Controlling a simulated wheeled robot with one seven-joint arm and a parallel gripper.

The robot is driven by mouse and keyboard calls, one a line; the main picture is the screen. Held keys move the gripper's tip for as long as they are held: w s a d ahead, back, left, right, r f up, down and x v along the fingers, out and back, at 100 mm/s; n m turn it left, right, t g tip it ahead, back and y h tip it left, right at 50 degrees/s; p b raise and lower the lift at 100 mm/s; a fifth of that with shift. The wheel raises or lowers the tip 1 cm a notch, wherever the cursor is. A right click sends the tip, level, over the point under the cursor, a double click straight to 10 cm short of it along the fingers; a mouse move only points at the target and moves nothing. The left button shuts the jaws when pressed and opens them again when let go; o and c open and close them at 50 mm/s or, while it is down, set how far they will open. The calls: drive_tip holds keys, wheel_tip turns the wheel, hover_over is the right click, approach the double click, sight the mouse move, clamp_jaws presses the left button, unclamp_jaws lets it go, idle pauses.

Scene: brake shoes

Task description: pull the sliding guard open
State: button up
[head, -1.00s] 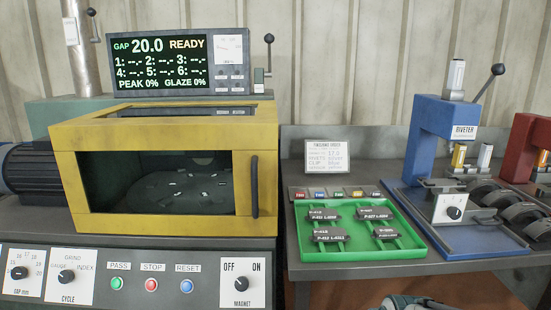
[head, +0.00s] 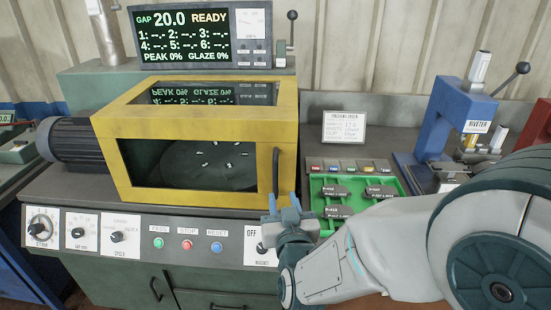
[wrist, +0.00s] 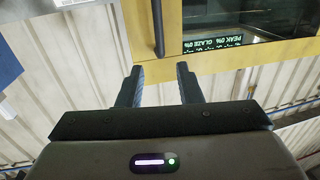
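The sliding guard (head: 262,130) is a yellow box frame with dark windows, closed over a round plate in the machine. Its dark vertical handle (head: 275,172) is at the right end of the front face. In the wrist view the handle (wrist: 158,28) comes down from the top edge, and the yellow frame (wrist: 198,62) lies beyond the fingers. My gripper (head: 283,203) is in front of the guard's lower right corner, near the handle's lower end. In the wrist view my gripper's two fingers (wrist: 160,82) are apart with nothing between them. The handle's end is ahead of the fingertips.
A control panel (head: 135,238) with knobs and buttons runs below the guard. A green tray (head: 392,180) with dark brake shoes stands to the right, partly behind my arm. A blue riveter (head: 455,125) stands farther right. A display (head: 200,38) stands behind the guard.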

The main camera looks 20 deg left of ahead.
sight(276, 169)
drive_tip(key=p+x, duration=0.3)
drive_tip(key=x, duration=1)
drive_tip(key=shift+w+f, duration=0.1)
drive_tip(key=shift+w, duration=0.25)
drive_tip(key=shift+a, duration=0.1)
clamp_jaws()
